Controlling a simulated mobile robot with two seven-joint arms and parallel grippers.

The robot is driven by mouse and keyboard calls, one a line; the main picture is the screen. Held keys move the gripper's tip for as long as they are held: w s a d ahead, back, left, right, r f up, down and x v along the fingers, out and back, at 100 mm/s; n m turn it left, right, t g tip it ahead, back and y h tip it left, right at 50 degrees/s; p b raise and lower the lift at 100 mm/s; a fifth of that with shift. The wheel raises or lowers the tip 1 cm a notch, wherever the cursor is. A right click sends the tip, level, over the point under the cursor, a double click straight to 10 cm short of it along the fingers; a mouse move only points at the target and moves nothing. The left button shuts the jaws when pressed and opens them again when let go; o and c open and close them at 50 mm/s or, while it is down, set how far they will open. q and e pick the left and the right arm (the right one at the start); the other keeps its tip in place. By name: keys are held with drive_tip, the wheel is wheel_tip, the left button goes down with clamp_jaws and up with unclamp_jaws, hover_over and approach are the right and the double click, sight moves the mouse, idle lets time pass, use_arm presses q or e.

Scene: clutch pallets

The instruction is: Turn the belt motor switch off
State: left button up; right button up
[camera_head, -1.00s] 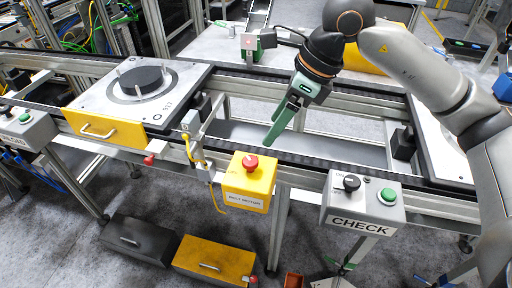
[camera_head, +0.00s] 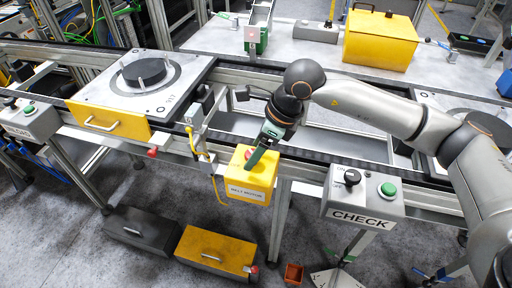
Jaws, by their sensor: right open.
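The belt motor switch is a yellow box (camera_head: 236,186) labelled BELT MOTOR, mounted on the front rail of the conveyor. Its red knob (camera_head: 249,154) is mostly hidden behind my right gripper. My left gripper is not in view.
A grey CHECK box (camera_head: 361,205) with a black knob and green button is to the right. A pallet (camera_head: 138,95) with a black disc sits on the conveyor at left.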

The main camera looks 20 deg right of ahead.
drive_tip(key=shift+c, duration=0.2)
clamp_jaws()
idle(0.5)
